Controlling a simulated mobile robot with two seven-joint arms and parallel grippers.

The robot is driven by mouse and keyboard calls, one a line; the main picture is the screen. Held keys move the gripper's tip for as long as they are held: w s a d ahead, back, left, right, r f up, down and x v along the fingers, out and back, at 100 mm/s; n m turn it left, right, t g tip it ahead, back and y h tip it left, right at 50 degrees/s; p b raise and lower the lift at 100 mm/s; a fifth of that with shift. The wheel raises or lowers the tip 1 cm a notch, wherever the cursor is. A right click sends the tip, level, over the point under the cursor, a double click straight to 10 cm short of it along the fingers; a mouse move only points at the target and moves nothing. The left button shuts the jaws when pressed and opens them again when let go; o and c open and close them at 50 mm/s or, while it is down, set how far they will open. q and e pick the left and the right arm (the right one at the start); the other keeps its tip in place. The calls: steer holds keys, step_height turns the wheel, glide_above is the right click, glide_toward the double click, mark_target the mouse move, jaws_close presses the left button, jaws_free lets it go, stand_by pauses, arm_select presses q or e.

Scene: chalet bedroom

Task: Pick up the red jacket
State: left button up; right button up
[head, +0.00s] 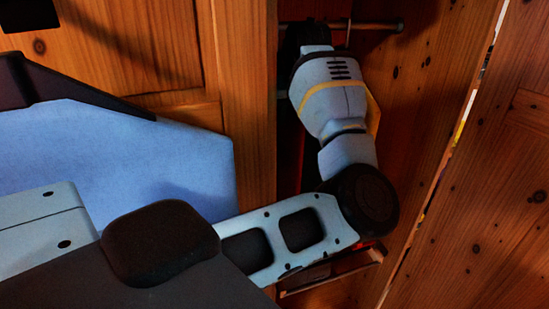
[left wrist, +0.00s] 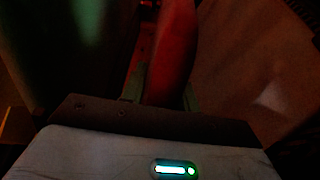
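The red jacket shows in the left wrist view as a dim red strip of cloth (left wrist: 172,50), running down from the top middle to between my fingers. My left gripper (left wrist: 163,92) is open, with one greenish finger on each side of the cloth. I cannot tell whether the fingers touch it. In the head view my left arm bends up into the open wardrobe, its wrist near the hanging rod. The arm hides the gripper's fingers and most of the jacket there. My right gripper is not in view.
A metal rod (head: 378,26) crosses the top of the wooden wardrobe. A wooden side panel (head: 430,110) and a door (head: 505,210) stand close on the right. A wooden upright (head: 248,100) is close on the left. A dark green shape (left wrist: 70,50) fills the wrist view's left.

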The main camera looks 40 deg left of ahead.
arm_select(q)
jaws_close()
steer(key=shift+r, duration=0.1)
stand_by(1.0)
